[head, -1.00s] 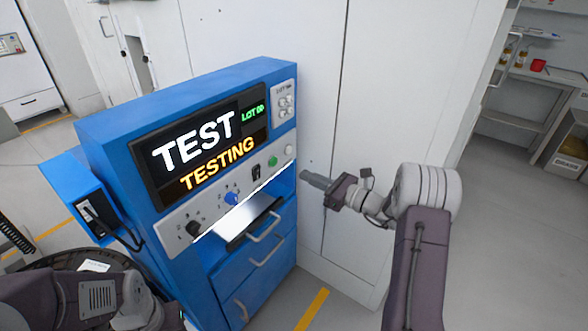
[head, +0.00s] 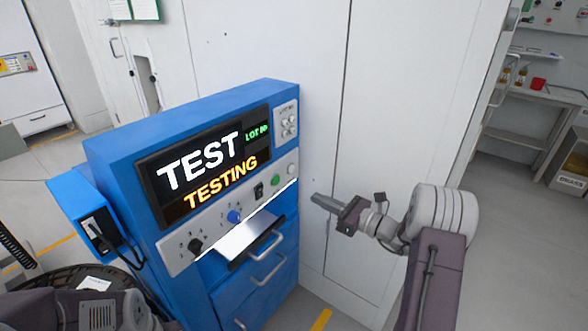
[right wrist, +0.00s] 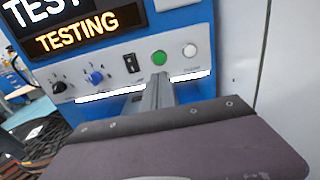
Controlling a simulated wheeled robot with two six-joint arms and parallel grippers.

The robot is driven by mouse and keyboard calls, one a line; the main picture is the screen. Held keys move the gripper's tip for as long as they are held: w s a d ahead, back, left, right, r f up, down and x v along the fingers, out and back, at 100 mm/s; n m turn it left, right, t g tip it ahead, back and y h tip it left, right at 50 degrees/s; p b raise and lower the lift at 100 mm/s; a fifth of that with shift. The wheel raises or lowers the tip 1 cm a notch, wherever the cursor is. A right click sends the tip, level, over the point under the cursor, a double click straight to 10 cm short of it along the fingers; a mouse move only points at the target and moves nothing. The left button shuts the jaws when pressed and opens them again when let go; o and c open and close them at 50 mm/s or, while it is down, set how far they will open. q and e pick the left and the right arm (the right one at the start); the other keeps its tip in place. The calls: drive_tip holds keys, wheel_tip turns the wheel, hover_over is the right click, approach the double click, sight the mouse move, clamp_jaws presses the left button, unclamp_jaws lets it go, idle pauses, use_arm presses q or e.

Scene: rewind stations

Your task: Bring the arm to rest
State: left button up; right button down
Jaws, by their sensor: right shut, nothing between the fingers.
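My right gripper (head: 322,203) is shut and empty. It is in the air to the right of the blue test station (head: 130,151), apart from it, with its fingers pointing left. In the right wrist view the shut fingers (right wrist: 158,97) stand in front of the station's panel, below the green button (right wrist: 160,58). My right arm comes in from the lower right, bent at the elbow. Part of my left arm shows at the lower left; its gripper is not seen.
The station's screen (head: 210,165) reads TEST, TESTING. Its panel has a blue knob (head: 234,216), a black knob (head: 195,245) and buttons. A tray and drawer handles stick out in front. White cabinets (head: 400,110) stand behind.

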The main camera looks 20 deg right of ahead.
drive_tip(key=s+a+r+n+g+y, duration=0.1)
drive_tip(key=a+r+n+g+y, duration=0.3)
drive_tip(key=a, duration=0.6)
drive_tip(key=s+a+f+n+g, duration=0.1)
drive_tip(key=s+a+n+g, duration=0.5)
drive_tip(key=s+a, duration=0.55)
drive_tip(key=s+f+n+g+h, duration=0.55)
drive_tip(key=s+f, duration=0.25)
drive_tip(key=s, duration=0.3)
drive_tip(key=s+d+f+n+t+h, duration=0.1)
drive_tip(key=s+d+f+n+h, duration=0.3)
drive_tip(key=d, duration=0.3)
drive_tip(key=s+d+f+n+h, duration=0.1)
drive_tip(key=d+f+n+h, duration=0.35)
drive_tip(key=d+n, duration=0.2)
wheel_tip(320, 180, up, 23)
drive_tip(key=w+d+n+t+p, duration=0.1)
drive_tip(key=w+n+p, duration=0.1)
drive_tip(key=p, duration=2)
drive_tip(key=shift+w+d+f+h, duration=0.15)
drive_tip(key=shift+w+d+h, duration=0.05)
drive_tip(key=shift+w+h, duration=0.2)
drive_tip(key=shift+s+t, duration=0.1)
drive_tip(key=shift+t, duration=0.15)
